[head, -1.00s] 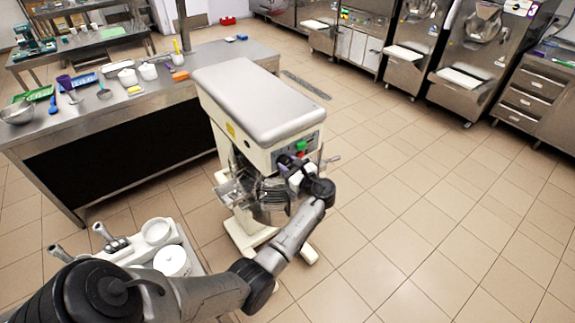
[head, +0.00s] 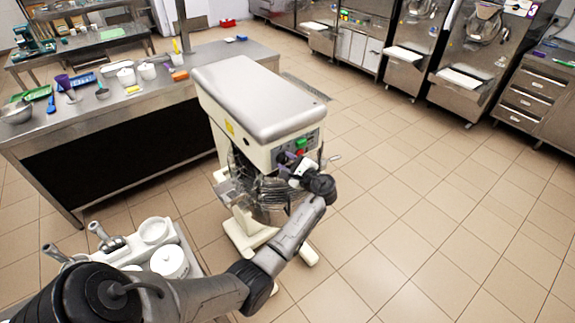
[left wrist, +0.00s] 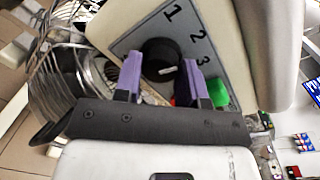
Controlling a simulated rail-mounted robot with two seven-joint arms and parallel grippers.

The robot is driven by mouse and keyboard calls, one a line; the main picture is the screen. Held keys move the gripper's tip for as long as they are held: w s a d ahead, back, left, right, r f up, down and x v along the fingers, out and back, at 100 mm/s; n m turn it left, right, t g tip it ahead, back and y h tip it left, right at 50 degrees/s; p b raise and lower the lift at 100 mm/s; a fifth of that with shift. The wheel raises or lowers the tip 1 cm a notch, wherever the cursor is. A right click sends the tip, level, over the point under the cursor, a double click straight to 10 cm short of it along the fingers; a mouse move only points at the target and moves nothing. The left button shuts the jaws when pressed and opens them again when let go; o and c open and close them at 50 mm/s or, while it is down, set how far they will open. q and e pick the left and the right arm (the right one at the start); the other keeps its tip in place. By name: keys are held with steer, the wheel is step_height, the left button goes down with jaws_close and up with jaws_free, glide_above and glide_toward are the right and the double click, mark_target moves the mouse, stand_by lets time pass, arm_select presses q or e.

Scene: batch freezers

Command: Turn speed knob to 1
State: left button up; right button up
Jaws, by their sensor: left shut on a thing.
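The speed knob (left wrist: 159,52) is black and round with a white pointer mark. It sits on the mixer's grey control panel (left wrist: 128,42) beside the printed numbers 1, 2 and 3. In the left wrist view the white mark points to the right, nearer the 3 than the 1. My left gripper (left wrist: 158,72) has purple fingers on both sides of the knob and is shut on it. In the head view my left gripper (head: 290,160) is at the front panel of the mixer (head: 250,95), and it hides the knob. My right gripper is not in view.
A green button (left wrist: 218,92) and a red one (left wrist: 183,97) are close to the fingers. The wire bowl guard (left wrist: 65,70) is at the left. A cart with white tubs (head: 170,262) stands near my arm. Open floor lies right of the mixer.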

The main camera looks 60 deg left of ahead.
arm_select(q)
steer(key=n+b, duration=0.2)
steer(key=n, duration=0.1)
steer(key=shift+f+n, duration=0.1)
steer(key=shift+n, duration=0.2)
steer(key=n+b, duration=0.2)
steer(key=n, duration=0.1)
steer(key=shift+t, duration=0.4)
steer(key=n+b, duration=0.2)
steer(key=n, duration=0.1)
steer(key=shift+b, duration=0.3)
steer(key=shift+r+n+t, duration=0.2)
steer(key=shift+n+t, duration=0.1)
steer(key=shift+b, duration=0.3)
steer(key=o, duration=0.9)
